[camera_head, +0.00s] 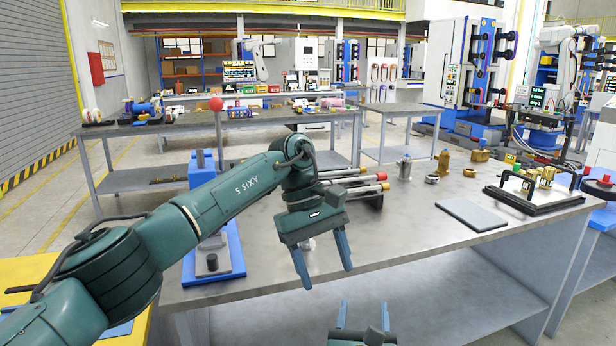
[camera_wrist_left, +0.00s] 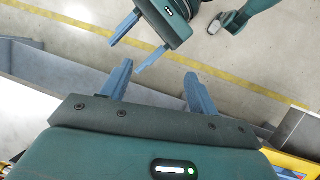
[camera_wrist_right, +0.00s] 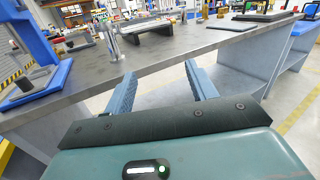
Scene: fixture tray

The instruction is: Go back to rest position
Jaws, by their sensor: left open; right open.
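My left gripper (camera_head: 327,278) hangs fingers-down in front of the near edge of the workbench (camera_head: 430,245) in the head view. Its jaws are apart with nothing between them. In the left wrist view its two blue fingers (camera_wrist_left: 158,70) are spread over bare floor. My right gripper (camera_head: 364,305) shows only by its fingers and part of its body at the bottom edge of the head view. It is open and empty, and also appears at the top of the left wrist view. The right wrist view shows its spread fingers (camera_wrist_right: 160,68) short of the bench edge.
A blue stand (camera_head: 226,262) is on the bench's left. A rack of red-tipped rods (camera_head: 368,188) is partly behind my left arm. A flat grey plate (camera_head: 471,214) and a black fixture tray (camera_head: 520,203) with gold parts are at the right. The bench's front middle is clear.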

